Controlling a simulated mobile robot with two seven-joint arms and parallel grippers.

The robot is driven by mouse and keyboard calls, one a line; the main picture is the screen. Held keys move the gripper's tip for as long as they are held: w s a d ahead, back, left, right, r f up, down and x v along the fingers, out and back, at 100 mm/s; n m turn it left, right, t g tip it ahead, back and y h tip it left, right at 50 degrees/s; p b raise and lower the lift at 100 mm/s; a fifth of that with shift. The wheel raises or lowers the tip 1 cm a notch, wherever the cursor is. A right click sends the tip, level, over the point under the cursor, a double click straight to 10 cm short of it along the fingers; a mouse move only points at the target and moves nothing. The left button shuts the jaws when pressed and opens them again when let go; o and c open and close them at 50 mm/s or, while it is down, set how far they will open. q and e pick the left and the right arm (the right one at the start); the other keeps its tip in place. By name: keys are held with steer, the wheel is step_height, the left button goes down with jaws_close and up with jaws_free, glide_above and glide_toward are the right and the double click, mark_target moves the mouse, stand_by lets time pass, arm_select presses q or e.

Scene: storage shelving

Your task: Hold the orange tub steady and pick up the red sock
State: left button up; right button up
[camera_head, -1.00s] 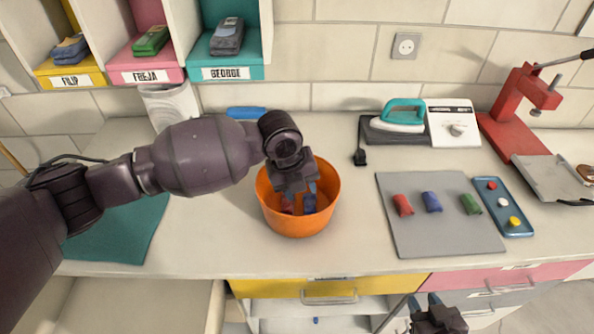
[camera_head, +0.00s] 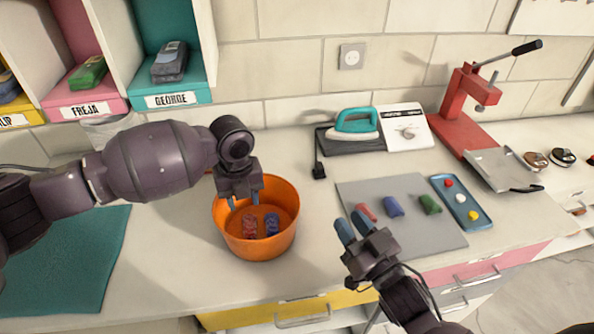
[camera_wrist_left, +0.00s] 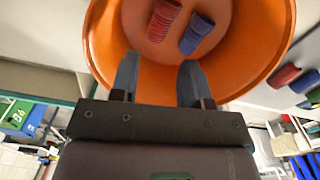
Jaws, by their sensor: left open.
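The orange tub (camera_head: 284,234) stands on the counter near its front edge. Inside it lie the red sock (camera_head: 250,226) and a blue sock (camera_head: 271,224), side by side; the left wrist view also shows the red sock (camera_wrist_left: 163,19) and the blue sock (camera_wrist_left: 196,35). My left gripper (camera_head: 244,201) is open over the back left part of the tub, its fingers apart and empty. Whether its fingers touch the tub wall (camera_wrist_left: 110,35), I cannot tell. My right gripper (camera_head: 352,227) is open and empty, right of the tub, above the near left part of the grey mat.
The grey mat (camera_head: 432,236) holds red, blue and green rolls. Beside it is a blue tray (camera_head: 454,202) with small round pieces. An iron (camera_head: 354,123) and a red press (camera_head: 465,108) stand behind. A teal mat (camera_head: 70,260) lies left, partly under my left arm.

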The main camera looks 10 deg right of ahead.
steer(key=w+a+r+n+g+y, duration=0.1)
steer(key=a+r+n+g+y, duration=0.3)
steer(key=a+n+g+y, duration=0.6)
steer(key=a+r+n+g+y, duration=0.5)
steer(key=a+n+g, duration=0.1)
steer(key=n, duration=0.9)
steer(key=n+g+h, duration=0.3)
steer(key=n+h, duration=0.8)
steer(key=h, duration=1)
glide_above(295, 197)
step_height(295, 197, down, 6)
step_height(295, 197, down, 10)
steer(key=shift+a+f, duration=0.15)
steer(key=shift+f, duration=0.1)
